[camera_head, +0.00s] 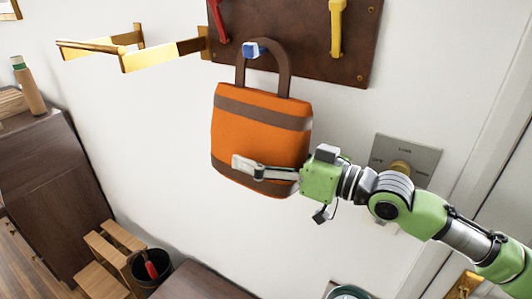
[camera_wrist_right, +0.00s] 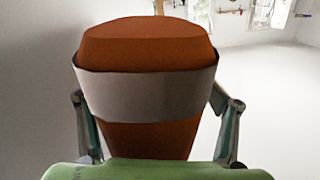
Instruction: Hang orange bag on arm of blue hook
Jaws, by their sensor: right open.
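The orange bag (camera_head: 262,135) with brown bands hangs upright against the wall in the head view. Its brown handle (camera_head: 285,72) loops up around the blue hook (camera_head: 251,50), whose blue tip shows inside the loop. How the handle rests on the hook arm is too small to tell. My right gripper (camera_head: 238,163) is at the lower part of the bag, with one finger across its front. In the right wrist view the bag (camera_wrist_right: 147,50) sits between the two spread fingers, with a gap on each side. The right gripper is open. My left gripper is not in view.
A brown board (camera_head: 300,55) carries the blue hook, a red hook (camera_head: 218,18) and a yellow hook (camera_head: 337,28). A brass bracket (camera_head: 150,57) juts out left of it. A wall plate with a knob (camera_head: 407,158) is to the right. A dark bucket (camera_head: 148,270) stands below.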

